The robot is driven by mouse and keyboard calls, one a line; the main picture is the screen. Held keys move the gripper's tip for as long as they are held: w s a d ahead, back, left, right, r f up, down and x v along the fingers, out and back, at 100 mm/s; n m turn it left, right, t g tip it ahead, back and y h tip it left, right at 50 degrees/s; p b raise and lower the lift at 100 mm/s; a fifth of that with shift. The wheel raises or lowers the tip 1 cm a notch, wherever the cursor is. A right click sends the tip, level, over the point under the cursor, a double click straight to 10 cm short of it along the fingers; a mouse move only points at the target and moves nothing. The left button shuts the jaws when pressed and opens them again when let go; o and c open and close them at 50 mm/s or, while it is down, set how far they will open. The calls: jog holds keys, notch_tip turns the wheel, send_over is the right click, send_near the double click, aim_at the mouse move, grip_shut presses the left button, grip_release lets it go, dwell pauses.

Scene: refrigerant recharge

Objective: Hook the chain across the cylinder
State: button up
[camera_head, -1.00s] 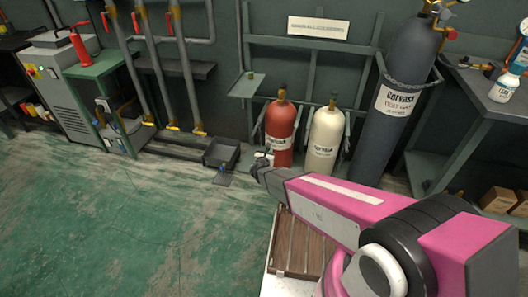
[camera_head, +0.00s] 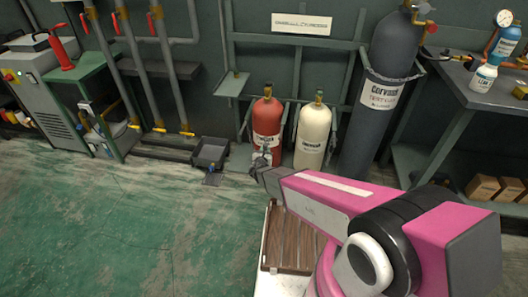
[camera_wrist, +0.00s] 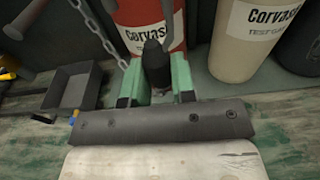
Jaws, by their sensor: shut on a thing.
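A red cylinder (camera_head: 267,120) and a cream cylinder (camera_head: 313,138) stand upright side by side against the wall rack. A taller dark cylinder (camera_head: 385,125) stands to their right with a chain across it. My gripper (camera_head: 262,160) is low in front of the red cylinder. In the wrist view its green fingers (camera_wrist: 156,85) are shut on a black end piece (camera_wrist: 155,62). The chain's join to the black piece is hidden.
A dark open tray (camera_head: 210,153) sits on the floor left of the red cylinder, and shows in the wrist view (camera_wrist: 72,92). Pipes with valves line the wall further left. A workbench (camera_head: 465,85) with bottles is at right. The green floor at left is clear.

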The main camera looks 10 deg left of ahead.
jog(key=d, duration=0.6)
jog(key=shift+s+d, duration=0.3)
jog(key=shift+s, duration=0.05)
jog(key=shift+w, duration=0.95)
dwell(0.4)
jog(key=shift+w+d, duration=0.15)
jog(key=shift+w, duration=1.15)
jog(key=shift+w+d, duration=0.1)
jog(key=shift+w, duration=1.15)
jog(key=shift+f, duration=0.9)
jog(key=o, duration=0.9)
jog(key=shift+o, duration=0.2)
jog(key=shift+s, duration=0.1)
